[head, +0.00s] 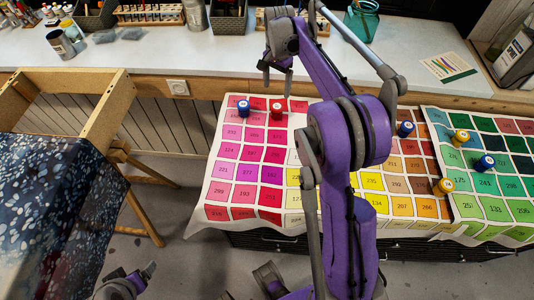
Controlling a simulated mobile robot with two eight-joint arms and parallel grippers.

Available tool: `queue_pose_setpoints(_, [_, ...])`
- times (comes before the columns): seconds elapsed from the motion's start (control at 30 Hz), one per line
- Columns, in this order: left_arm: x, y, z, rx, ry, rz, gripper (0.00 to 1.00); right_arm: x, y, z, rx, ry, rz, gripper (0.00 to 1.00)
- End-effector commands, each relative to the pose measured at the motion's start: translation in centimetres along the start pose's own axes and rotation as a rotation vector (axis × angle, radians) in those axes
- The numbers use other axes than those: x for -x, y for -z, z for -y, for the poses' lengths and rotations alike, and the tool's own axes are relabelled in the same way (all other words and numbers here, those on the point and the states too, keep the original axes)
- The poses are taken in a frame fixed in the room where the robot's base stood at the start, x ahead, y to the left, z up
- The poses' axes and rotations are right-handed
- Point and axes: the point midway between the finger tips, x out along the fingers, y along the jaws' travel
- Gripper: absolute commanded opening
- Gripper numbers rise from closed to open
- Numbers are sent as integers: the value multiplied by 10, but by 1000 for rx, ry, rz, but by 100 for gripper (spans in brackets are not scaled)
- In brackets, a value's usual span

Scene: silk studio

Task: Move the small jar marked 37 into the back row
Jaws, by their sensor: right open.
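Several small jars with round pale lids stand on the colour charts: a blue jar (243,108) and a red jar (277,112) at the left chart's back edge, and a blue jar (405,129), a yellow jar (460,137), another blue jar (485,162) and another yellow jar (443,187) to the right. Their numbers are too small to read, so I cannot tell which is 37. My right gripper (278,78) is open and empty, fingers pointing down, above and behind the red jar in the picture. My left gripper (132,282) is low at the bottom edge, partly cut off.
The colour charts (230,170) cover a table; my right arm hides their middle. Behind is a white counter (150,52) with a bottle rack (150,14), a dark basket (228,18) and a teal glass jar (362,20). A wooden frame with blue speckled cloth (50,215) stands at left.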

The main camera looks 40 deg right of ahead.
Motion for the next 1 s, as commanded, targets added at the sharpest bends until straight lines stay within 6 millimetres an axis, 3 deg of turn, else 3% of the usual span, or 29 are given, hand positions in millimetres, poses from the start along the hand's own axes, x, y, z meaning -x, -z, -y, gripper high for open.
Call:
queue_pose_setpoints(0.17, [0,0,0,0,0,0,86,17,-55,-9,180,43,-40,86])
queue_pose_setpoints(0.27, [0,0,0,0,0,0,86,25,-100,-24,336,80,-78,86])
queue_pose_setpoints(0.43, [0,0,0,0,0,0,86,25,-171,-60,607,142,-152,86])
queue_pose_setpoints(0.6, [0,0,0,0,0,0,86,8,-234,-108,871,201,-234,86])
queue_pose_setpoints(0.8, [0,0,0,0,0,0,86,-26,-284,-158,1121,255,-325,86])
queue_pose_setpoints(1.0, [0,0,0,0,0,0,86,-45,-303,-180,1234,277,-371,86])
